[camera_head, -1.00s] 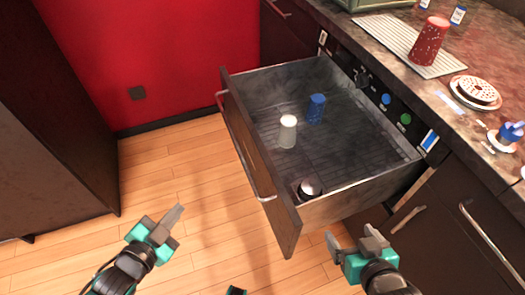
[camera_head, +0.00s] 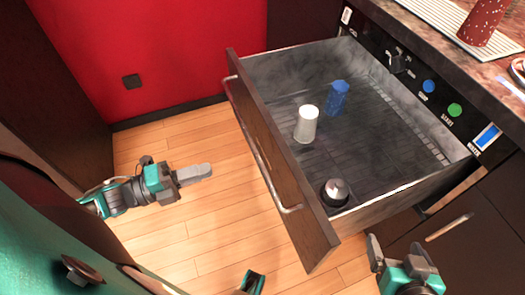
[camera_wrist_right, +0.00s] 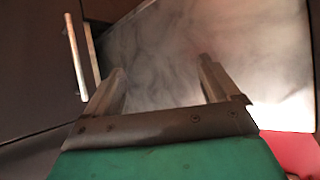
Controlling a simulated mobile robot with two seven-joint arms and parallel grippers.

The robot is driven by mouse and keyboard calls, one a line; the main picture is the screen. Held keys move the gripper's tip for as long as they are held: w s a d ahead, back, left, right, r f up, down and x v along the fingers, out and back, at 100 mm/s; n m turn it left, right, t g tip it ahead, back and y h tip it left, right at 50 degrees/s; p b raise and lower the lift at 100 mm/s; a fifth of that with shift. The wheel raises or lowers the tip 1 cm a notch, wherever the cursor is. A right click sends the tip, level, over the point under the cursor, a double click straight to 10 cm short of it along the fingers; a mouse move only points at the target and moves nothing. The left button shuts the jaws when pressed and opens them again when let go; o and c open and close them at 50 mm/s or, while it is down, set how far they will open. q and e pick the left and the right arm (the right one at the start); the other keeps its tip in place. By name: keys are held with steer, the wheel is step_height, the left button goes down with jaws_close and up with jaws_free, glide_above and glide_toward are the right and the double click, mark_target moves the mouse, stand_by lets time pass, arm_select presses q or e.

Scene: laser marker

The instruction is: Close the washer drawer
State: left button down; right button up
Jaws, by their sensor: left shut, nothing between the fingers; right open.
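The washer drawer (camera_head: 262,150) is pulled far out, with a dark wood front and a long metal handle (camera_head: 262,155). Inside it stand a white cup (camera_head: 306,124), a blue cup (camera_head: 337,98) and a dark, silver-topped item (camera_head: 336,192). My left gripper (camera_head: 208,171) is shut and empty, left of the drawer front and apart from it. My right gripper (camera_head: 400,250) is open and empty, below the drawer's near side wall. In the right wrist view its fingers (camera_wrist_right: 164,82) stand apart in front of a smooth grey surface.
The control panel (camera_head: 425,85) with knobs and blue and green buttons runs above the drawer opening. A counter (camera_head: 450,40) holds a red speckled cup (camera_head: 486,20) on a ribbed mat. Closed cabinets (camera_head: 470,240) are at right. Wooden floor (camera_head: 200,235) is open left of the drawer.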

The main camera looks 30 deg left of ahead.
mark_target(269, 150)
arm_select(q)
steer(key=b+x, duration=0.1)
steer(key=x, duration=1.2)
steer(key=shift+w+d, duration=0.2)
arm_select(e)
steer(key=shift+s+d+f, duration=0.1)
steer(key=shift+f, duration=0.7)
arm_select(q)
steer(key=shift+w, duration=0.1)
